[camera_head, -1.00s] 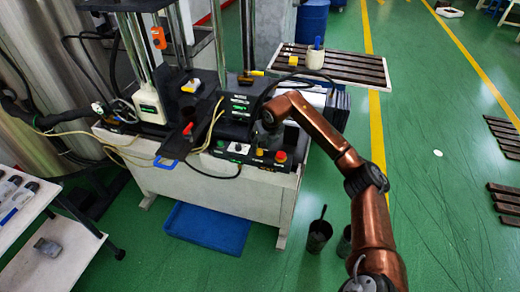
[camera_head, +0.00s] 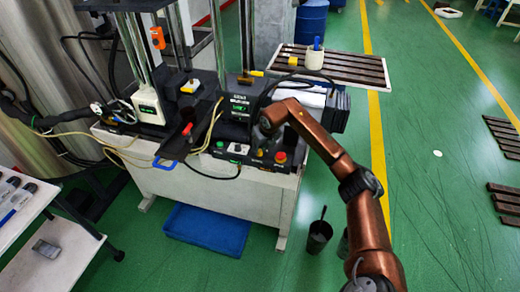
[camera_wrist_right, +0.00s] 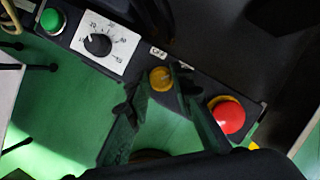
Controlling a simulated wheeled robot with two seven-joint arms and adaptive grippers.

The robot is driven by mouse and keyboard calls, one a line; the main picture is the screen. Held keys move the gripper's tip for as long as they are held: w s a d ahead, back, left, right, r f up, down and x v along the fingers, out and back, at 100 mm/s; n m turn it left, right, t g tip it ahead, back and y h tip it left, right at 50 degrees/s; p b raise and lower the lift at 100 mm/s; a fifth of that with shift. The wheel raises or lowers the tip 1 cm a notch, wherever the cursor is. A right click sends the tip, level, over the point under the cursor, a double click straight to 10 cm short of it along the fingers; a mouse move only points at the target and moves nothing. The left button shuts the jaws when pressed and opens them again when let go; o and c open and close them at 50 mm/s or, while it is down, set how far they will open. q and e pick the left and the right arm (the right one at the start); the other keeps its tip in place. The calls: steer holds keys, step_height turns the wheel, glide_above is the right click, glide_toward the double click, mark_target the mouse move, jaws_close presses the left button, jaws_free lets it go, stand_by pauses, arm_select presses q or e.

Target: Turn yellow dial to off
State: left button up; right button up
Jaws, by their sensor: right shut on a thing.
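The yellow dial (camera_wrist_right: 160,79) sits on the black control panel between a white scale plate and a red button. My right gripper (camera_wrist_right: 163,78) is shut on the yellow dial, with one fingertip on each side of it. A small white label (camera_wrist_right: 158,51), its text hard to read, lies just above the dial. In the head view my right gripper (camera_head: 266,134) reaches down to the front of the panel (camera_head: 228,158), and the dial is small and partly hidden there. I cannot tell the dial's exact pointing.
The red button (camera_wrist_right: 228,115) is close beside my right finger. A black knob (camera_wrist_right: 98,44) on a white scale and a green button (camera_wrist_right: 52,20) are at the left of the panel. A blue tray (camera_head: 208,229) lies on the floor under the machine.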

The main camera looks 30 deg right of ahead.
jaws_close()
